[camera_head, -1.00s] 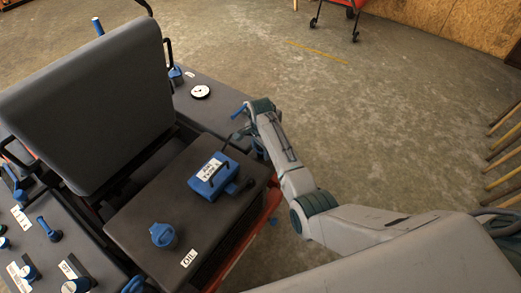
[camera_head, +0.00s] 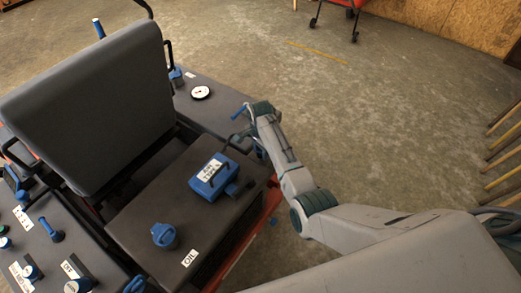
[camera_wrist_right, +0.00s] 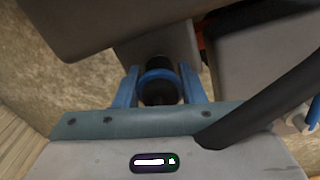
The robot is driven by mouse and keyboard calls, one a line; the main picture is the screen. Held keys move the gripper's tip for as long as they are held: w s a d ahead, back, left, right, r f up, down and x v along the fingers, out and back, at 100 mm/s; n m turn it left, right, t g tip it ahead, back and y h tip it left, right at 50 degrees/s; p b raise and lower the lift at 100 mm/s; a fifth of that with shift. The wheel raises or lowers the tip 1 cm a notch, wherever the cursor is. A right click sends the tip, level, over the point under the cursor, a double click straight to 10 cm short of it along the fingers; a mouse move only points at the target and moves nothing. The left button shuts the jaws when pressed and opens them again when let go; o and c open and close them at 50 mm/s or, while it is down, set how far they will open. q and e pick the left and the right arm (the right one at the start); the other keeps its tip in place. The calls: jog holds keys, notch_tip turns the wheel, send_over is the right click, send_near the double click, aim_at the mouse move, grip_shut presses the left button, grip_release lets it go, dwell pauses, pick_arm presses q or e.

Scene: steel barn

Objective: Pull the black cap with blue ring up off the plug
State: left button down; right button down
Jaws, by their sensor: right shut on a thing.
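My right gripper (camera_head: 245,131) is at the far right side of the machine, beside the dark box. In the right wrist view its two blue fingers are shut on the black cap (camera_wrist_right: 160,93), one on each side. The blue ring (camera_wrist_right: 157,75) runs around the cap between the fingers. I cannot make out the plug, or whether the cap still sits on it. In the head view the cap is too small and covered to tell. My left gripper is not in view.
The dark box (camera_head: 150,210) carries a blue unit with a black handle (camera_head: 213,175) and a blue cap by the OIL label (camera_head: 164,235). A large grey seat back (camera_head: 90,105) stands behind. A black cable or hose (camera_wrist_right: 265,100) crosses near the gripper. Concrete floor (camera_head: 360,130) is open to the right.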

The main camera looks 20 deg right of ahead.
notch_tip(320, 180, up, 3)
jog(key=shift+f+p, duration=0.1)
jog(key=shift+p, duration=1.05)
jog(key=shift+w+f, duration=0.1)
jog(key=c, duration=1.1)
grip_release()
notch_tip(320, 180, up, 11)
jog(key=b, duration=0.1)
